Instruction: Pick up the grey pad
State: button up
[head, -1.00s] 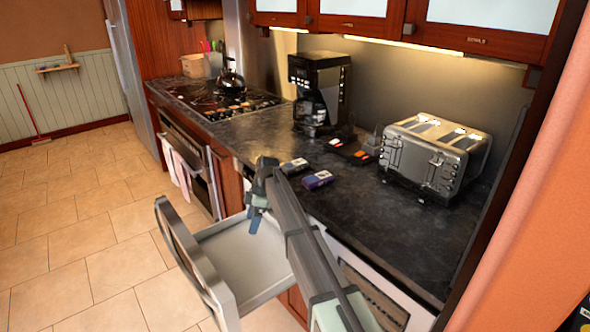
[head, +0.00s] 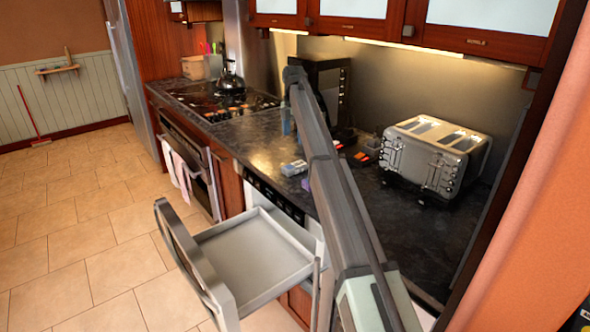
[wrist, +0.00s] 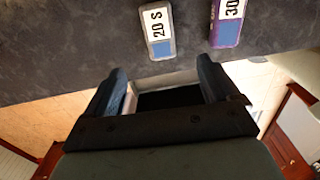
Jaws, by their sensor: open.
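The grey pad (wrist: 157,32) lies on the dark counter, with a "20 S" label and a blue patch showing in the wrist view. In the head view, the grey pad (head: 294,167) is near the counter's front edge, left of my arm. My gripper (wrist: 163,75) is open and empty. Its fingers are spread below the pad in the wrist picture, apart from it. In the head view my arm hides most of the gripper.
A purple pad (wrist: 228,22) marked "30" lies right of the grey one. Red-marked pads (head: 360,157) lie farther right, near the toaster (head: 436,155). A coffee maker (head: 328,92) stands behind. Below the counter, the open drawer (head: 250,258) is empty.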

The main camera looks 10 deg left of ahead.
send_over(295, 165)
jog(key=f, duration=0.7)
jog(key=shift+s+a+f, duration=0.15)
jog(key=shift+a, duration=0.05)
jog(key=shift+w+d+f, duration=0.1)
jog(key=shift+f, duration=1.25)
jog(key=shift+w+d+f, duration=0.1)
jog(key=shift+f, duration=1.2)
jog(key=shift+c, duration=0.3)
jog(key=c, duration=1.1)
jog(key=shift+r, duration=0.1)
